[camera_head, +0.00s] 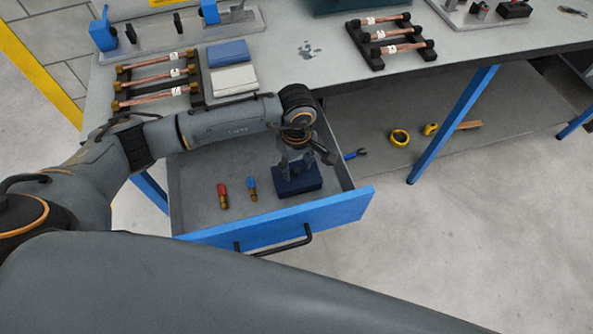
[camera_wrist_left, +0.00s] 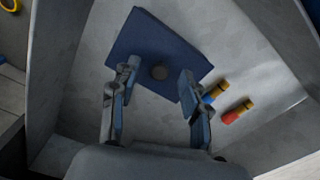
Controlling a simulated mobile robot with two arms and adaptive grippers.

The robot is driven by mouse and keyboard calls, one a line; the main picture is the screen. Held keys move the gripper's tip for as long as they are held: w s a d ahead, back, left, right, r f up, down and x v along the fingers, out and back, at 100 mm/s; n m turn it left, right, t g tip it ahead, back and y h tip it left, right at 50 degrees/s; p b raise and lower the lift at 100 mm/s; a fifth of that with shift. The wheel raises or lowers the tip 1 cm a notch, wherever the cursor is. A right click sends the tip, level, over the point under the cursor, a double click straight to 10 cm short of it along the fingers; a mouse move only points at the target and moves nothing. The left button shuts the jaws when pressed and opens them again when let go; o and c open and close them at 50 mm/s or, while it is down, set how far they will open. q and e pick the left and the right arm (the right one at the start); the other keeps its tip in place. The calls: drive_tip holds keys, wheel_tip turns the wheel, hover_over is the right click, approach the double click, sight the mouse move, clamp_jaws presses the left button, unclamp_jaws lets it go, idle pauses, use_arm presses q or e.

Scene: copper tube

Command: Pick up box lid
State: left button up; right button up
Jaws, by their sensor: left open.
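The box lid (camera_head: 301,186) is a dark blue square piece inside the open drawer, near its right front. I cannot tell whether the fingertips touch the lid. My right gripper is not in view.
The drawer's blue front (camera_head: 290,218) with a black handle (camera_head: 275,246) and its side walls surround the lid. A red-and-brass piece (camera_head: 222,195) and a blue-and-brass piece (camera_head: 252,189) lie left of it. Copper tubes on racks (camera_head: 204,92) stand on the table above.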

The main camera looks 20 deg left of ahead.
use_arm(q)
drive_tip(key=shift+f, duration=0.55)
clamp_jaws()
